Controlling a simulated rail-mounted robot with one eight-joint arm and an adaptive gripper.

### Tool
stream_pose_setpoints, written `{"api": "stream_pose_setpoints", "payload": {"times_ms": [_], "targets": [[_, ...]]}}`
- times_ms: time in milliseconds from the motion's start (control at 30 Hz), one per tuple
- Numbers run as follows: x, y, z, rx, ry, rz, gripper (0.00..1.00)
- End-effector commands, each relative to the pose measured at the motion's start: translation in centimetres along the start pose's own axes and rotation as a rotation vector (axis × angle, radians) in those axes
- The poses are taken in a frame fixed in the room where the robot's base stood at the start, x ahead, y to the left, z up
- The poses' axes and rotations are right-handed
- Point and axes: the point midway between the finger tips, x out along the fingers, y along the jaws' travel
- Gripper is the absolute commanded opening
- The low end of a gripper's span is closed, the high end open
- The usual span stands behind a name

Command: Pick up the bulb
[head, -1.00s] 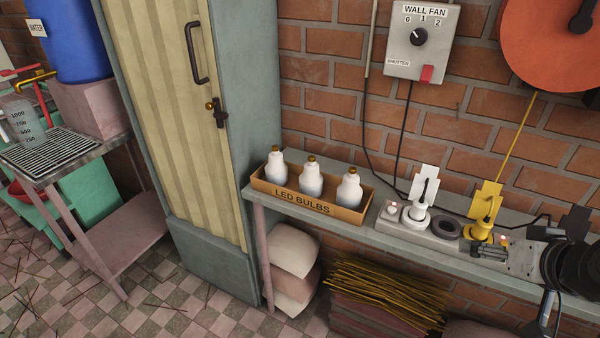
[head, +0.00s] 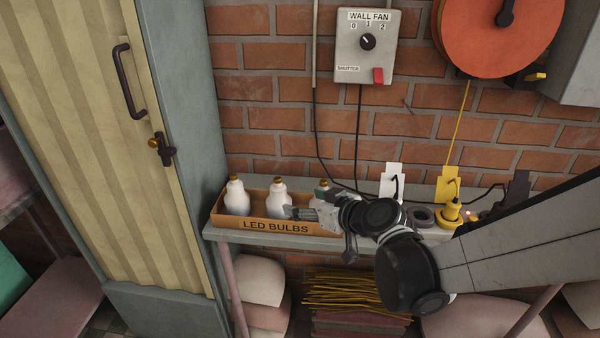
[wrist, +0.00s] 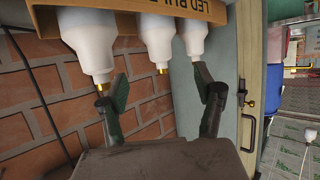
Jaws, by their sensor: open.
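Three white bulbs with brass caps stand upright in the LED BULBS box (head: 277,228). The left bulb (head: 237,199) and middle bulb (head: 278,196) show clearly in the head view; my gripper partly hides the right bulb (head: 320,185). My gripper (head: 298,212) is at the box's right part, its tips near the middle bulb. The wrist view is inverted: the open fingers (wrist: 164,92) have nothing between them.
The box sits on a narrow shelf against the brick wall (head: 270,145). A yellow plug (head: 450,212) and a dark ring (head: 420,217) are right of my wrist. A tall cabinet (head: 175,90) stands left of the shelf. Cables hang from the wall fan switch (head: 364,45).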

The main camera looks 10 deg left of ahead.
Motion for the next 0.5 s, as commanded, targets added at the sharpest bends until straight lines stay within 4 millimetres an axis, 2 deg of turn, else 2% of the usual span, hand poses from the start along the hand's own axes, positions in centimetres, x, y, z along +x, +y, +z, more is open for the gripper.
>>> {"api": "stream_pose_setpoints", "payload": {"times_ms": [300, 500], "targets": [[5.6, 0.0, 0.1, -0.001, -0.001, -0.001, 0.65], [7.3, 0.0, 0.1, 0.001, -0.001, 0.000, 0.65]]}}
